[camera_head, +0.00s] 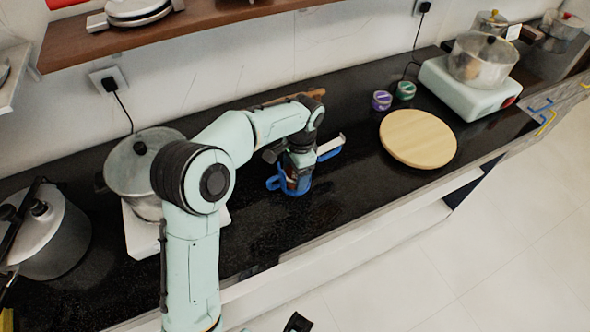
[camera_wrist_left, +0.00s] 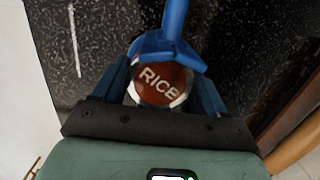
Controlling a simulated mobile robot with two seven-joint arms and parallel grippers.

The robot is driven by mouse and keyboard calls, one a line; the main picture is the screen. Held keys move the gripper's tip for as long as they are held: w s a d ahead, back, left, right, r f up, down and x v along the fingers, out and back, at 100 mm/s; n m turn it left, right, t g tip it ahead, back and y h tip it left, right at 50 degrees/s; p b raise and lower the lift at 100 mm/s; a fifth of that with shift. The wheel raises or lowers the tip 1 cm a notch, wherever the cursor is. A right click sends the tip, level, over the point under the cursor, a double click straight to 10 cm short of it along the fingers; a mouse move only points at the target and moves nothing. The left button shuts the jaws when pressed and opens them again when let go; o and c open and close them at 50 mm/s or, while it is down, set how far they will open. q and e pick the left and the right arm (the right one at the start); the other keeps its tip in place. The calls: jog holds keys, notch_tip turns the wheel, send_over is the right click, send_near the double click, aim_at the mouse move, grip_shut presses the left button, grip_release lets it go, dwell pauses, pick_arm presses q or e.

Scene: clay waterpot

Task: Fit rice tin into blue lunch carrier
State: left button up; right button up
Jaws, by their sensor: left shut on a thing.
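The rice tin has a reddish-brown lid marked RICE (camera_wrist_left: 160,85) and sits between the fingers of my left gripper (camera_wrist_left: 162,92) in the left wrist view. My left gripper (camera_head: 297,176) is shut on it, low over the dark counter in the head view. The blue lunch carrier (camera_head: 273,183) shows around and beside the gripper tips. In the left wrist view a blue carrier part (camera_wrist_left: 168,45) lies right against the far edge of the lid. The gripper hides much of both, so I cannot tell how deep the tin sits.
A round wooden board (camera_head: 418,138) lies to the right, with a purple jar (camera_head: 381,100) and a green jar (camera_head: 405,90) behind it. A pot (camera_head: 140,168) stands left behind my arm. The dark counter (camera_head: 345,200) is clear in front of the board.

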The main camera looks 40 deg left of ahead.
pick_arm(q)
jog(key=shift+f, duration=0.1)
dwell(0.3)
jog(key=o, duration=1.3)
